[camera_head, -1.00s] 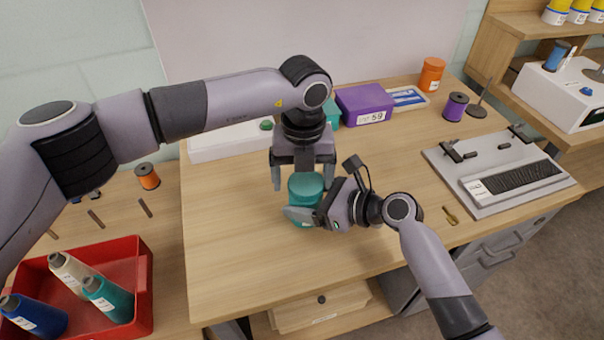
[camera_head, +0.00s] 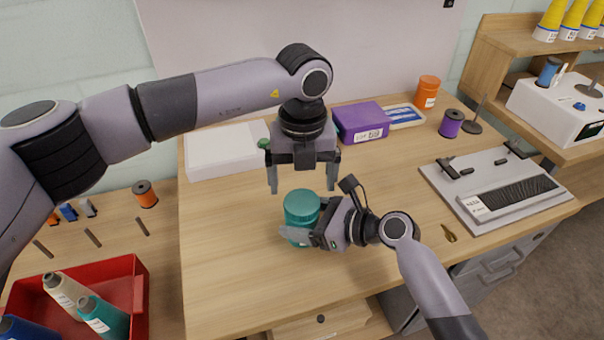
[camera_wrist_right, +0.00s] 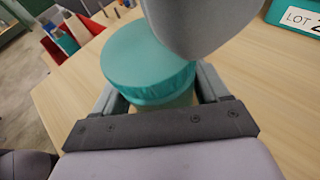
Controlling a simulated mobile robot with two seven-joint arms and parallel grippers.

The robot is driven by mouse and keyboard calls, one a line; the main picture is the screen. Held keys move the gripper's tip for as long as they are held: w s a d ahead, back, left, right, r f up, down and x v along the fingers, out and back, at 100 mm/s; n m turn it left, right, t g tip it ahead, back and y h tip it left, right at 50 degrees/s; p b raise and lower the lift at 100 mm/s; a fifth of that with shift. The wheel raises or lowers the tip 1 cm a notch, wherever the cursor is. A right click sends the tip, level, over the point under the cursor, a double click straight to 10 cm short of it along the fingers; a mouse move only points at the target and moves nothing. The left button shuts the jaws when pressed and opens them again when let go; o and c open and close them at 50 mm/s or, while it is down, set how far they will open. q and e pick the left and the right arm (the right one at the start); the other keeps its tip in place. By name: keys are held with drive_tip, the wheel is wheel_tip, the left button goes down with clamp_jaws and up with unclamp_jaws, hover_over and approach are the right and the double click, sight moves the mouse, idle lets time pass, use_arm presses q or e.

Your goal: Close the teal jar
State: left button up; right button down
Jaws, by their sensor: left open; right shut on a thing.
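The teal jar (camera_head: 300,222) stands upright over the middle of the table, its round teal lid (camera_head: 302,202) on top. In the right wrist view the lid (camera_wrist_right: 148,62) covers the jar's mouth, with a strip of paler body (camera_wrist_right: 180,101) below it. I cannot tell how tightly it is seated. My right gripper (camera_head: 310,231) is shut on the jar's body from the right and front. My left gripper (camera_head: 303,184) is open and empty, pointing down just above and behind the lid, apart from it.
A purple box (camera_head: 361,123), white box (camera_head: 222,150), orange container (camera_head: 427,92) and purple spool (camera_head: 452,122) stand at the back. A grey keyboard-like device (camera_head: 495,185) is at the right. A red bin (camera_head: 139,290) holds thread cones at lower left. The table's front left is clear.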

sight(301, 202)
use_arm(q)
drive_tip(key=n, duration=0.1)
drive_tip(key=r+n, duration=0.1)
drive_tip(key=n, duration=0.1)
drive_tip(key=shift+r, duration=0.25)
drive_tip(key=r+n, duration=0.1)
drive_tip(key=n, duration=0.1)
drive_tip(key=r+n, duration=0.1)
drive_tip(key=n, duration=0.1)
drive_tip(key=shift+f, duration=4.1)
drive_tip(key=c, duration=1.1)
drive_tip(key=shift+a+m, duration=0.1)
drive_tip(key=shift+m, duration=1.5)
drive_tip(key=shift+s, duration=0.1)
